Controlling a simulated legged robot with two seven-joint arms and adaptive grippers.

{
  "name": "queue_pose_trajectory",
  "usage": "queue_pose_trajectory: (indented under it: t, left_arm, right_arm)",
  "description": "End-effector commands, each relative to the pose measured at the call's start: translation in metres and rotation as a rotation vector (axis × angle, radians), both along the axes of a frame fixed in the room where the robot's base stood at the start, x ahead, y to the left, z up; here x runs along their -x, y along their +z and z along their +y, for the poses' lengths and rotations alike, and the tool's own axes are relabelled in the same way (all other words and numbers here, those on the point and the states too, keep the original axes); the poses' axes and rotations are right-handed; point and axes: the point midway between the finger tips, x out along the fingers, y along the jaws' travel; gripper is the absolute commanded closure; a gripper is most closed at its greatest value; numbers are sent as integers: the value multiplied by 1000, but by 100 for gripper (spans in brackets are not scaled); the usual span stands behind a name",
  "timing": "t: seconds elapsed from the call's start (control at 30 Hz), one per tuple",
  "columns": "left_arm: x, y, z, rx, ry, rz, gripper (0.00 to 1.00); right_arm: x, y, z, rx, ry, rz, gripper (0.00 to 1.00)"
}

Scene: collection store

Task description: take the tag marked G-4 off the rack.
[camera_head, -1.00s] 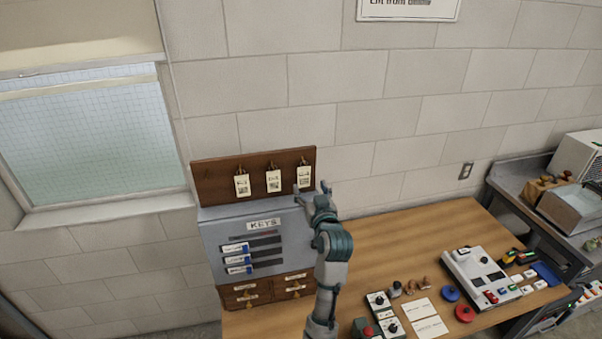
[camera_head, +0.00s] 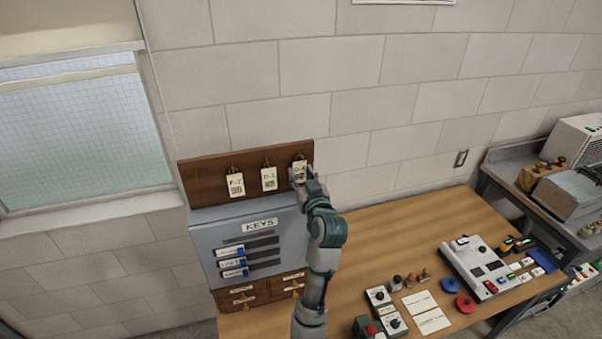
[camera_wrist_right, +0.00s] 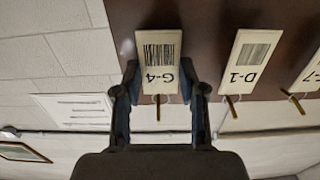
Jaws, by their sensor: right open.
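The G-4 tag (camera_wrist_right: 158,62) is a cream card with a barcode, seen upside down in the right wrist view. It hangs from a hook on the brown wooden rack (camera_head: 205,177), rightmost of three tags in the head view, where its top shows (camera_head: 299,167). My right gripper (camera_wrist_right: 160,80) is open, with a finger on each side of the tag's hook end; I cannot tell whether they touch it. In the head view my right gripper (camera_head: 303,176) covers the tag's lower part. The D-1 tag (camera_head: 269,180) and an F-7 tag (camera_head: 235,185) hang to the left.
A grey KEYS cabinet (camera_head: 225,227) stands below the rack, with wooden drawers (camera_head: 258,291) under it. The wooden table (camera_head: 390,240) extends right, with a control box (camera_head: 480,265), dial boxes (camera_head: 380,298) and papers (camera_head: 420,303). The table's back middle is clear.

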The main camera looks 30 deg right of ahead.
Motion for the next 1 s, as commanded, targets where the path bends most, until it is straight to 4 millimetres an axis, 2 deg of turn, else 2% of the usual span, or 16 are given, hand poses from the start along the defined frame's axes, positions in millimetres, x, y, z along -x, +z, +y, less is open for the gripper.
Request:
queue_pose_trajectory:
  t: [0.27,0.33,0.47,0.63,0.87,1.0]
  left_arm:
    - [-31,1,6,-5,-4,-44,60]
    - [-36,2,5,-4,-4,-53,60]
    - [-24,1,1,0,0,-37,60]
    - [-23,-6,1,1,-1,-36,60]
    - [-23,-12,2,0,-2,-35,60]
    - [-22,-17,1,0,-1,-34,60]
  right_arm:
    - [0,-3,-4,-3,3,4,72]
    - [0,-3,-5,-3,3,4,76]
    - [0,-2,-4,-3,2,3,76]
    - [2,3,-3,-2,1,3,77]
    - [40,4,6,0,0,0,77]
    - [79,4,15,-1,0,-2,77]
